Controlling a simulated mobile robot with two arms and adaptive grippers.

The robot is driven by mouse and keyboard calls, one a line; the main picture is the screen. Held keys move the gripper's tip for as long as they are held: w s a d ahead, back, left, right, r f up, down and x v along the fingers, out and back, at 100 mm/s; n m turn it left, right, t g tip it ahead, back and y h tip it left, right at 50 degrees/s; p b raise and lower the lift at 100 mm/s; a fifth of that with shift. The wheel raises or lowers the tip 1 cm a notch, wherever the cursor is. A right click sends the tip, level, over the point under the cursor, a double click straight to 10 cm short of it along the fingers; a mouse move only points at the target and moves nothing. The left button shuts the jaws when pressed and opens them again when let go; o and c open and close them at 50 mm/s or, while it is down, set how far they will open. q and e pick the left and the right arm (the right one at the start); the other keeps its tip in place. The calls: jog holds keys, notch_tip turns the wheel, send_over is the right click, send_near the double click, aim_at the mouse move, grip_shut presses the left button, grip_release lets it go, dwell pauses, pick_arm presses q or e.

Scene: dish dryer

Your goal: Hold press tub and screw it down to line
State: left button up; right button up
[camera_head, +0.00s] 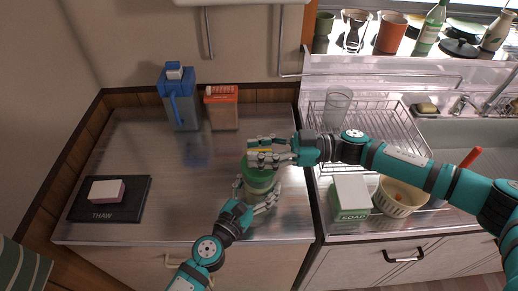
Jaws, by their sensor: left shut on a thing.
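The press tub (258,178) is a green-topped, pale tub standing on the metal counter near its right end. My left gripper (258,199) reaches in from below and is shut around the lower part of the tub. My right gripper (263,154) comes in from the right, with its fingers over the top of the tub, and partly hides it. A yellow bit shows between its fingers. I cannot tell whether the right fingers are closed on the top. Any line on the tub is too small to make out.
A blue jug (181,101) and an orange box (222,107) stand at the back wall. A black THAW board (110,199) with a pink-white block lies left. The dish rack (375,125), soap box (350,197) and white basket (396,199) are right. The counter's middle left is clear.

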grip_shut()
jog(key=shift+t, duration=0.4)
jog(key=m+t, duration=0.2)
jog(key=t, duration=0.1)
jog(key=m+t+h, duration=0.1)
jog(key=m+t, duration=0.1)
jog(key=t, duration=0.1)
jog(key=shift+s+m, duration=0.1)
jog(key=shift+m, duration=0.2)
jog(key=m+t+h, duration=0.1)
jog(key=m+t, duration=0.1)
jog(key=m+t+h, duration=0.1)
jog(key=t+h, duration=0.1)
jog(key=t, duration=0.1)
jog(key=shift+a+m, duration=0.15)
jog(key=shift+m, duration=0.25)
jog(key=m+t+h, duration=0.3)
jog(key=h, duration=0.1)
jog(key=shift+m+t, duration=0.3)
jog(key=shift+t, duration=0.1)
jog(key=shift+d+m+t+h, duration=0.1)
jog(key=shift+m+t+h, duration=0.6)
jog(key=shift+h, duration=0.65)
jog(key=shift+d+m+t+h, duration=0.1)
jog(key=shift+m+t+h, duration=0.3)
jog(key=shift+m+h, duration=0.75)
jog(key=shift+h, duration=0.3)
